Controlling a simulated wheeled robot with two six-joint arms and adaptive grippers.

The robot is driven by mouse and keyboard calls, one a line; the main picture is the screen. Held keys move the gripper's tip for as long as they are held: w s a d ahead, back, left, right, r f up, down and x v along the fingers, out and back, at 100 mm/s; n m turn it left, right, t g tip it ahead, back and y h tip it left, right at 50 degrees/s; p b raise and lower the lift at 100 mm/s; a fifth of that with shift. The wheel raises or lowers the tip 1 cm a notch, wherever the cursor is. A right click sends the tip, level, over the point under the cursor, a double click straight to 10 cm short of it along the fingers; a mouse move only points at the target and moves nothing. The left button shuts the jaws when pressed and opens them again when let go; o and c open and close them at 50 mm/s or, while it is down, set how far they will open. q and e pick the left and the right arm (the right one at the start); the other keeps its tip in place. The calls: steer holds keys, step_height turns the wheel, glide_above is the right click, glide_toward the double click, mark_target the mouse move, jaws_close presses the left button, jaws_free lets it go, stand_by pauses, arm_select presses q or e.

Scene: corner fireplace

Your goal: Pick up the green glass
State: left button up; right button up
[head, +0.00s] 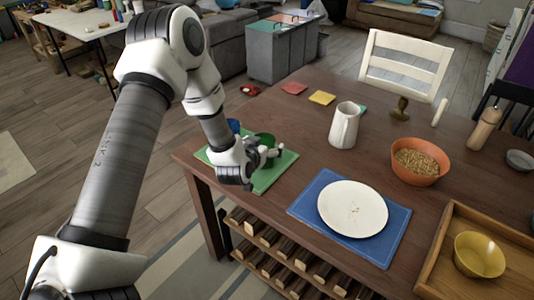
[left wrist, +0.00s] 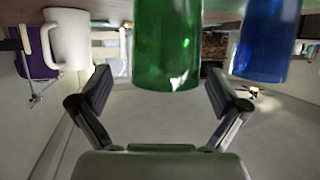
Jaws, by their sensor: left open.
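The green glass (left wrist: 167,42) is large in the left wrist view, which looks upside down, with the table along the top edge. My left gripper (left wrist: 160,80) is open, with one finger on each side of the glass. I cannot tell whether the fingers touch it. In the head view my left gripper (head: 270,153) is low over the green mat (head: 276,173) at the table's left corner. There the green glass (head: 265,138) is mostly hidden behind the gripper. My right gripper is not in view.
A blue glass (left wrist: 267,40) stands close beside the green one; it shows partly in the head view (head: 234,125). A white pitcher (head: 343,127) stands to the right on the wooden table (head: 300,135). A white plate (head: 352,208) lies on a blue mat (head: 306,205). An orange bowl (head: 418,174) is farther right.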

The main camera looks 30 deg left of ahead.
arm_select(q)
steer(key=shift+w+a+f, duration=0.15)
steer(key=shift+w+f, duration=0.15)
steer(key=shift+w, duration=0.3)
steer(key=shift+w+a+f, duration=0.25)
steer(key=shift+a+f, duration=0.05)
steer(key=shift+a, duration=0.1)
steer(key=shift+s+d+r, duration=0.1)
steer(key=c, duration=1.4)
steer(key=shift+r, duration=0.1)
